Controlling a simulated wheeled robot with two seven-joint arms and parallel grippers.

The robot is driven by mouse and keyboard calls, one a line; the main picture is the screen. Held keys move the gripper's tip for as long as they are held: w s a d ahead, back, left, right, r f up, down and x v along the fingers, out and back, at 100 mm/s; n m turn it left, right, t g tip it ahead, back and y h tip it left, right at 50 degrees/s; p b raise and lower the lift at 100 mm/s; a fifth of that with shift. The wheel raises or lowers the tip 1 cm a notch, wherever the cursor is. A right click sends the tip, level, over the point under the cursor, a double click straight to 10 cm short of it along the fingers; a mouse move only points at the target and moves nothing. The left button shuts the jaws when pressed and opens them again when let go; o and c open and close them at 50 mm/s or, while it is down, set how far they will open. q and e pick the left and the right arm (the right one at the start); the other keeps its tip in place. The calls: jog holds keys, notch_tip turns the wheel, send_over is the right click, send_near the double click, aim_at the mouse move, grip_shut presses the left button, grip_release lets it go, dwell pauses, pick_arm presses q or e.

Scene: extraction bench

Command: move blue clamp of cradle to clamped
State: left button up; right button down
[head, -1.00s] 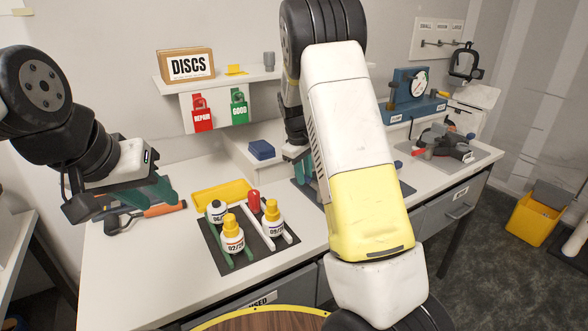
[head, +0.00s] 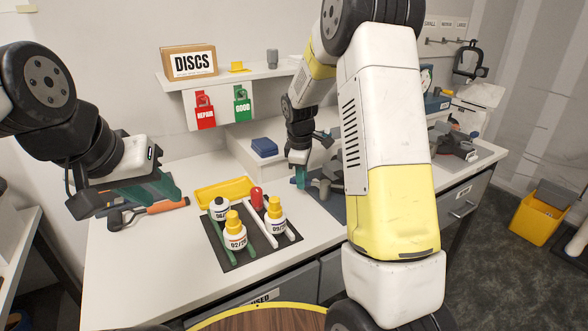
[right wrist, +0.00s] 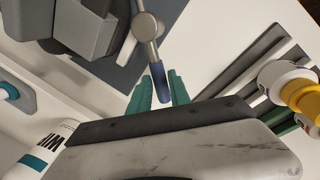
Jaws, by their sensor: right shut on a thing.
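The blue clamp (right wrist: 158,82) shows in the right wrist view as a blue-tipped lever on a grey metal rod, between my right gripper's green fingers (right wrist: 160,90). The fingers are shut on the blue tip. The grey cradle (right wrist: 85,30) is at the top left of that view. In the head view my right gripper (head: 299,178) is low over the dark mat beside the cradle (head: 326,186), which my right arm partly hides. My left gripper (head: 165,188) hovers near an orange-handled tool (head: 155,212); whether its jaws are open is unclear.
A dark rack mat (head: 232,262) with several bottles and a red-capped item stands left of the cradle. A yellow tray (head: 224,193) lies behind it. A blue block (head: 264,147) sits on the back ledge.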

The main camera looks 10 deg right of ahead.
jog(key=s+n, duration=0.2)
jog(key=n, duration=0.1)
jog(key=shift+s+a+n+y, duration=0.15)
jog(key=shift+n+y, duration=0.15)
jog(key=shift+s+d+n+y, duration=0.15)
jog(key=shift+s+n+y, duration=0.1)
jog(key=shift+s+n, duration=0.8)
jog(key=shift+s+d+n+y, duration=0.1)
jog(key=shift+s+n+y, duration=0.3)
jog(key=shift+n, duration=1.05)
jog(key=shift+s, duration=0.1)
jog(key=c, duration=1.2)
grip_release()
jog(key=shift+c, duration=0.2)
notch_tip(320, 180, up, 8)
jog(key=s, duration=0.1)
jog(key=shift+s+d+f, duration=0.15)
jog(key=shift+s+d, duration=0.1)
jog(key=shift+d, duration=0.05)
